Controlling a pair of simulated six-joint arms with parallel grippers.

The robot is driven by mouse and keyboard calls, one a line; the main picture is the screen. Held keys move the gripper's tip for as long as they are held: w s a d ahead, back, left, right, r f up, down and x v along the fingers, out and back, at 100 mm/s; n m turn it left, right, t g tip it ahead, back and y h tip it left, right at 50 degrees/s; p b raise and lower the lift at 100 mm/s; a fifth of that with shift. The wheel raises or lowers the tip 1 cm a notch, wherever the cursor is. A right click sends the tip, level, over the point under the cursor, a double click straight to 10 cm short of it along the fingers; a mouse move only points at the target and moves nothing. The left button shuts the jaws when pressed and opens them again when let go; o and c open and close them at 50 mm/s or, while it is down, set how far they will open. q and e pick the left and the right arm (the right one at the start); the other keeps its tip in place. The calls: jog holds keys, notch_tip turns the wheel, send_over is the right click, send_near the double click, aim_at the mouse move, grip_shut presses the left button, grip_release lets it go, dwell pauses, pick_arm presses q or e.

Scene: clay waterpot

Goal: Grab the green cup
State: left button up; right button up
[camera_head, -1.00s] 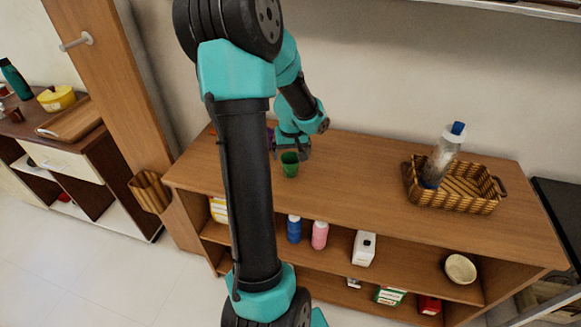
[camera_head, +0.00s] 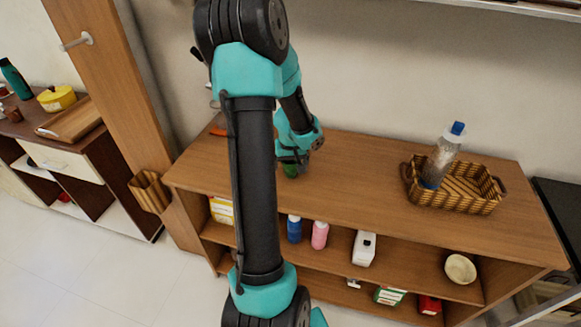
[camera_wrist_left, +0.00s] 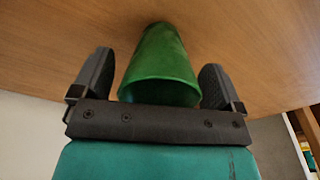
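The green cup (camera_wrist_left: 160,62) stands on the wooden shelf top, between the two open fingers of my left gripper (camera_wrist_left: 156,80) in the left wrist view. A gap shows between the cup and each finger. In the head view the cup (camera_head: 290,171) is mostly hidden under my left gripper (camera_head: 291,158), and only a bit of green shows. My right gripper is not in view.
A wicker basket (camera_head: 478,203) with a clear, blue-capped bottle (camera_head: 443,155) stands at the right of the shelf top (camera_head: 350,180). The top between cup and basket is clear. Bottles (camera_head: 319,235) and boxes sit on the shelves below.

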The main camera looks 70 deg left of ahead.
pick_arm(q)
jog(key=c, duration=0.9)
notch_tip(320, 180, up, 10)
jog(key=shift+r, duration=0.1)
dwell(0.5)
